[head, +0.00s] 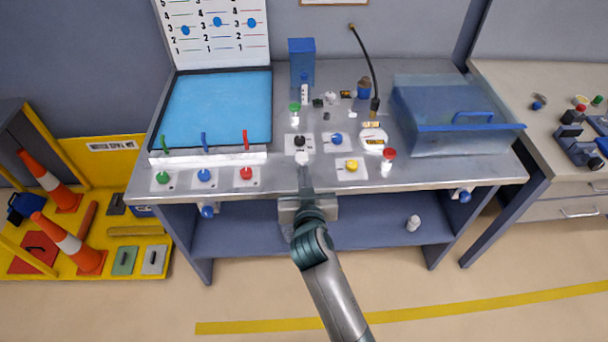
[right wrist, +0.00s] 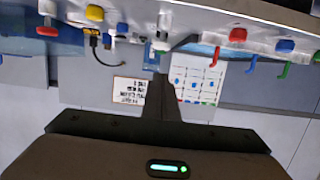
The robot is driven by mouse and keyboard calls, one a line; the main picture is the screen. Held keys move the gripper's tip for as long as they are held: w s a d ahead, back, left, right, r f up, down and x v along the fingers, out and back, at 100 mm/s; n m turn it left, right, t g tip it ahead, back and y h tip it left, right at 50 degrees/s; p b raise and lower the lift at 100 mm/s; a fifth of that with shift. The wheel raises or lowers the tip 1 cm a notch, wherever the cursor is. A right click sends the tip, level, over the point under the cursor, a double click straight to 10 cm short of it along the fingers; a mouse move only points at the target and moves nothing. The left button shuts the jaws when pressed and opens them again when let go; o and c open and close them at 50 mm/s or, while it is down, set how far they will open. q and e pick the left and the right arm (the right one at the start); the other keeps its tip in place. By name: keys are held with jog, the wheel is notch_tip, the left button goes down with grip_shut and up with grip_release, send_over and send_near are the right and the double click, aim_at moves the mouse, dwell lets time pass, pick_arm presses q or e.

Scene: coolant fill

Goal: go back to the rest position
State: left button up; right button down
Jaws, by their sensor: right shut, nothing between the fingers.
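My right gripper (head: 303,170) is shut and empty at the front edge of the steel bench (head: 440,172). In the head view its tips show just below a black knob (head: 300,141) on a pale plate; whether they touch it, I cannot tell. In the right wrist view, which is upside down, the shut fingers (right wrist: 158,85) point toward the bench front, with the knobs along the top. My left gripper is in neither view.
A blue tray (head: 272,105) with colored levers fills the bench's left. A clear blue-lidded box (head: 455,143) stands right. A yellow knob (head: 351,165) and a red-capped post (head: 388,156) are near my gripper. The floor in front is clear apart from a yellow stripe (head: 450,311).

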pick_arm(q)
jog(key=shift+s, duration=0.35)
pick_arm(e)
jog(key=shift+f, duration=0.1)
